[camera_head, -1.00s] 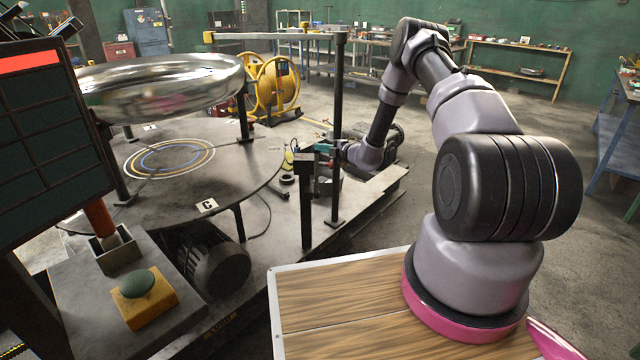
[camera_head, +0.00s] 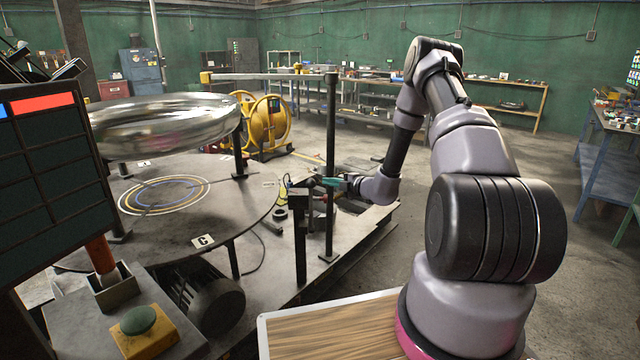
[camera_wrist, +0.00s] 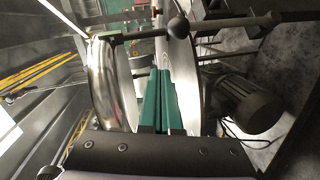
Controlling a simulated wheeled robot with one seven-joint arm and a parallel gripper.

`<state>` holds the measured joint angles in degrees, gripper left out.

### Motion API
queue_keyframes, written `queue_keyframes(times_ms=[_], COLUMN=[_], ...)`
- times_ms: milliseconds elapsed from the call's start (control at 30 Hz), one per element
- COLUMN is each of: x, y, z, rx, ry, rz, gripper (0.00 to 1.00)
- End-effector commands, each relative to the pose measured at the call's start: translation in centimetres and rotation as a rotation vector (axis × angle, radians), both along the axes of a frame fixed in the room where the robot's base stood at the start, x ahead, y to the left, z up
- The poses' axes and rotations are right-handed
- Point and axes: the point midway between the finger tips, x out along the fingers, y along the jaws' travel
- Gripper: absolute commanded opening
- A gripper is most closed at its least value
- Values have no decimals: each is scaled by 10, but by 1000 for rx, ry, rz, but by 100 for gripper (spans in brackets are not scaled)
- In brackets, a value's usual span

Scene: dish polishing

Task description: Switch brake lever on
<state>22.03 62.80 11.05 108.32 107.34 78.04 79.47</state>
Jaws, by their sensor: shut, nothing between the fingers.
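My gripper (camera_head: 318,182) reaches in beside the dark upright posts at the right edge of the machine. In the wrist view its teal fingers (camera_wrist: 160,72) are together, with nothing between them. A dark round ball knob (camera_wrist: 178,27) shows just beyond the fingertips, apart from them in the picture; it looks like the brake lever's end. Its lever shaft and position are hard to make out. In the head view the lever cannot be told apart from the short black post (camera_head: 299,235) and the gripper.
A tall post (camera_head: 330,165) with a crossbar stands close to my gripper. The shiny metal dish (camera_head: 165,122) stands above the round table (camera_head: 215,222). A green button (camera_head: 138,320) on a yellow box and a dark panel (camera_head: 50,165) are at the left. A motor (camera_head: 215,303) sits below.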

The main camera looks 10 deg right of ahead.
Motion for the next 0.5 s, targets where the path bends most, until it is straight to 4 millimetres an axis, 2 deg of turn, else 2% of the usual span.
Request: queue_keyframes(times_ms=[200,500], x=[-20,-23], y=[-13,-15], z=[8,9], rx=[0,0], ry=[0,1], rz=[0,1], gripper=[0,0])
